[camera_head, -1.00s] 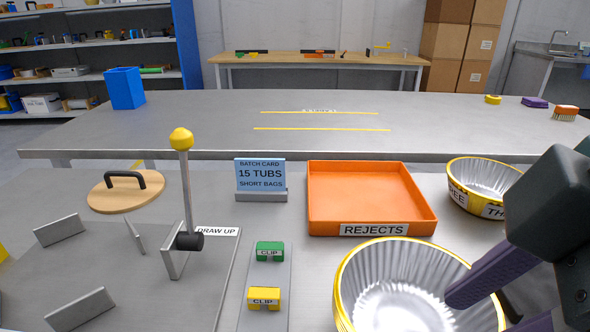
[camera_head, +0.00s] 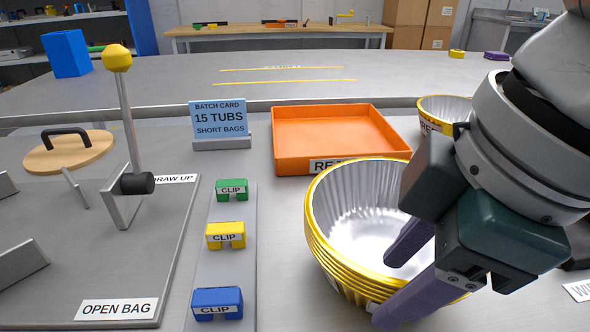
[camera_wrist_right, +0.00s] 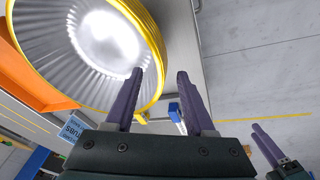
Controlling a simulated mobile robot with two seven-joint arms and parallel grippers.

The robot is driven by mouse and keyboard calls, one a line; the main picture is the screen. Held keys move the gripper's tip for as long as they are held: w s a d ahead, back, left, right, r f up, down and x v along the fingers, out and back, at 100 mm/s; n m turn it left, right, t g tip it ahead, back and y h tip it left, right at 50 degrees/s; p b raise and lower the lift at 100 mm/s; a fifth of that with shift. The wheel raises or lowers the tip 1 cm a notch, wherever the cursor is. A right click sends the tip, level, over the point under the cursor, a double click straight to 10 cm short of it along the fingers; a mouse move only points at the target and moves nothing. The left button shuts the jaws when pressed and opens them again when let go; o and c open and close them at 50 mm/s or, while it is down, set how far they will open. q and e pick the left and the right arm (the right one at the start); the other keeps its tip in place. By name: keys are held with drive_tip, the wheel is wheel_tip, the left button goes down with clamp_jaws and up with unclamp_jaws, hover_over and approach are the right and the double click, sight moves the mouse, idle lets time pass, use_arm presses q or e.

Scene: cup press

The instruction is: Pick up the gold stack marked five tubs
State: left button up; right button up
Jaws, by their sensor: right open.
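A stack of gold-rimmed, silver fluted tubs (camera_head: 335,225) stands upright on the bench, front centre right in the head view. Its label is mostly hidden behind my gripper, so I cannot read the number. It fills the upper left of the right wrist view (camera_wrist_right: 70,55). My right gripper (camera_head: 386,292) is open at the stack's near right rim. One finger reaches over the tub's inside and the other is outside the wall; I cannot tell if either touches. In the right wrist view my left gripper's purple fingers (camera_wrist_right: 265,142) show at lower right, their gap unclear.
Another gold tub stack (camera_head: 440,110) stands behind, partly hidden by my right arm. An orange rejects tray (camera_head: 340,140) sits close behind the front stack. Green, yellow and blue clips (camera_head: 226,235) line a strip at left.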

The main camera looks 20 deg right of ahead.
drive_tip(key=shift+f, duration=0.15)
drive_tip(key=shift+c, duration=0.2)
clamp_jaws()
idle(1.2)
